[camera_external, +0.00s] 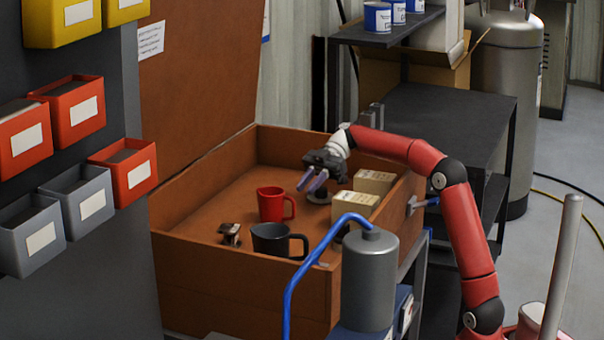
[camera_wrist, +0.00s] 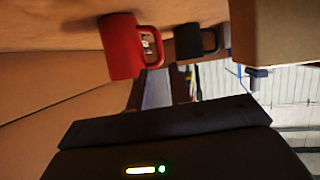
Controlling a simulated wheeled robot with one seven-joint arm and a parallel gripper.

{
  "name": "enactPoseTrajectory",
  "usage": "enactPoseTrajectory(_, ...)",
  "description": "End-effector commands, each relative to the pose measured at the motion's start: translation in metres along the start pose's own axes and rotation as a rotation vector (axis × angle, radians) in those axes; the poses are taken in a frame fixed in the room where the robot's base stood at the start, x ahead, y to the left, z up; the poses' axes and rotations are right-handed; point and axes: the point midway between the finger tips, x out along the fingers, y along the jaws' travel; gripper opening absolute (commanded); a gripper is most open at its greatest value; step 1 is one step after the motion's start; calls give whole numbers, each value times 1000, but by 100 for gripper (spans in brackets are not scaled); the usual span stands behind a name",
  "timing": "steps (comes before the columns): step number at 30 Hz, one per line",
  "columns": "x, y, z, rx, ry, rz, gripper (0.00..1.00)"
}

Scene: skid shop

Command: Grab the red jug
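The red jug (camera_external: 271,204) stands upright in the brown open box (camera_external: 240,285), with its handle toward the right. In the wrist view the red jug (camera_wrist: 120,46) shows at upper left, turned by the camera's tilt. My gripper (camera_external: 312,186) is above the box floor, to the right of and above the jug in the picture, apart from it. Its two fingers are spread with nothing between them. The fingers do not show in the wrist view, only the dark gripper body.
A dark grey mug (camera_external: 271,239) stands just in front of the jug; it also shows in the wrist view (camera_wrist: 190,41). A small metal object (camera_external: 229,233) lies to the left. Two pale boxes (camera_external: 357,208) (camera_external: 374,182) stand on the right. The box walls surround them.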

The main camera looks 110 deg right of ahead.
Motion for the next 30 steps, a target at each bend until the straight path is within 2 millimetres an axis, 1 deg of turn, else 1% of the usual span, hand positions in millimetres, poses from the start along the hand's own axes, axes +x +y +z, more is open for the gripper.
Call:
enactPoseTrajectory(1, 3, 0, 8, 4, 1, 0, 20)
enactPoseTrajectory(4, 10, -1, 13, 1, 0, -2, 20)
enactPoseTrajectory(11, 36, -1, 13, 2, 0, -2, 20)
enactPoseTrajectory(18, 71, -1, 13, 1, -1, -2, 20)
enactPoseTrajectory(21, 81, -1, 13, 1, -1, -1, 20)
enactPoseTrajectory(24, 84, -1, 13, 1, -1, -1, 20)
enactPoseTrajectory(29, 84, -1, 14, 1, -1, 0, 20)
enactPoseTrajectory(30, 84, -1, 14, 1, -1, 0, 17)
